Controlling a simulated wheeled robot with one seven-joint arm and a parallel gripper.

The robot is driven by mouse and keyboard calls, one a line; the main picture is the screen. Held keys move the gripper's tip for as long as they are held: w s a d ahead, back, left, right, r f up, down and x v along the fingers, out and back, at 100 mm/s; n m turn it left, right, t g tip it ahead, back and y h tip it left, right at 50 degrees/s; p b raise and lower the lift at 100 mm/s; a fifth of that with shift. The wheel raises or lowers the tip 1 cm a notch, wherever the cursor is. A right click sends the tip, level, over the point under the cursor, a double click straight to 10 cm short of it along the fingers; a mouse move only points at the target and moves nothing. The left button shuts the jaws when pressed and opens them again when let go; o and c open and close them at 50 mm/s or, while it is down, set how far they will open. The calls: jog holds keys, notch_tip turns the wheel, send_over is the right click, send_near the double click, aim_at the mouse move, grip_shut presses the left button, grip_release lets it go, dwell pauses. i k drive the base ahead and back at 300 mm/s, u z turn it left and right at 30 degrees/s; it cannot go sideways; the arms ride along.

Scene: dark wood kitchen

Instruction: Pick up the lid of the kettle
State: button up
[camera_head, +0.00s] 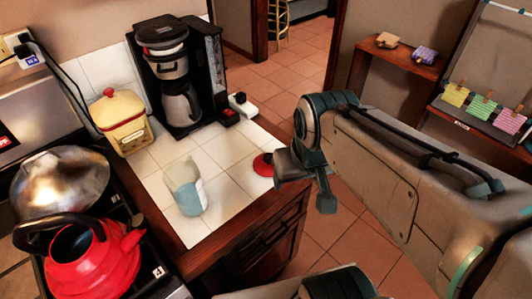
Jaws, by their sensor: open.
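The red kettle (92,262) stands on the stove at the lower left, its top open and dark inside, with a black handle arched over it. Its red lid (262,166) lies apart from it, on the white tiled counter near the right edge. My gripper (304,186) is open and empty, just right of the lid, by the counter's edge. The gripper covers part of the lid's right side. I cannot tell whether they touch.
A bluish-white translucent container (186,188) stands left of the lid on the counter (226,151). A black coffee maker (180,80) and a yellow canister with a red top (120,122) stand behind.

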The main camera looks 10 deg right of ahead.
aim_at(263, 165)
jog(key=u, duration=1.3)
jog(key=k, duration=0.75)
jog(key=z, duration=0.9)
jog(key=i, duration=0.5)
